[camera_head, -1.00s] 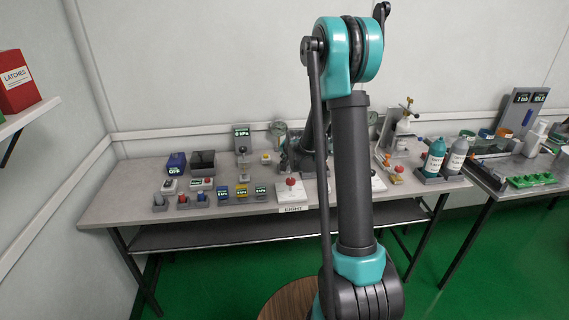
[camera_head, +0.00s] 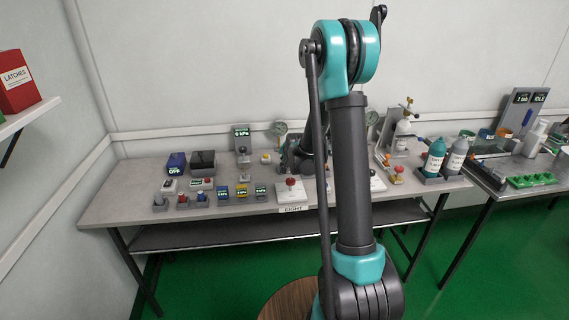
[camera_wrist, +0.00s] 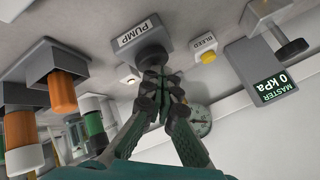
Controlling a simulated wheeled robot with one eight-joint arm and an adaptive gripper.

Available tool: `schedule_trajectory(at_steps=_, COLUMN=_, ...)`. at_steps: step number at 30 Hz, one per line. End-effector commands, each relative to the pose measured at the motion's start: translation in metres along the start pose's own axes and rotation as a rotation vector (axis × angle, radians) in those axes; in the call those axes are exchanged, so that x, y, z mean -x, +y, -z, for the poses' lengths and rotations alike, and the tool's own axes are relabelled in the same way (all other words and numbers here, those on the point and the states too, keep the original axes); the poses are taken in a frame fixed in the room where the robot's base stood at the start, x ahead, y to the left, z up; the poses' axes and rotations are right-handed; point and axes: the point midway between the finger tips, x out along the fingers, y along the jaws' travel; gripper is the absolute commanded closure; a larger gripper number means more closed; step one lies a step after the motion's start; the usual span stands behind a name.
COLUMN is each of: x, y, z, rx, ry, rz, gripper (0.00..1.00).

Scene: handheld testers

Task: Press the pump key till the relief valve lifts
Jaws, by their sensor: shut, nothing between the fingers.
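The pump block (camera_wrist: 138,33), labelled PUMP, is at the top centre of the wrist view. Its dark round key (camera_wrist: 151,57) faces my gripper (camera_wrist: 158,82). My gripper is shut and empty, with its fingertips right at the key; I cannot tell whether they touch it. The master readout (camera_wrist: 272,82) shows 0 kPa in the wrist view, and it also stands at the back of the bench in the head view (camera_head: 242,133). A round gauge (camera_wrist: 198,120) is partly hidden behind my fingers. I cannot make out the relief valve for certain.
A yellow BLEED button (camera_wrist: 208,57) sits right of the pump block. A red-knobbed white box (camera_head: 291,190) stands at the bench front. My arm hides part of the bench.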

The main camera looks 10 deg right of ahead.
Motion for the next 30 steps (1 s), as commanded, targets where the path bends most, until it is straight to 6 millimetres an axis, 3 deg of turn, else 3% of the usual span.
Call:
schedule_trajectory(at_steps=20, x=-0.002, y=0.002, z=-0.002, rx=0.000, ry=-0.001, rz=-0.001, gripper=1.00)
schedule_trajectory(at_steps=30, x=0.008, y=-0.006, z=0.005, rx=0.000, ry=-0.001, rz=0.000, gripper=1.00)
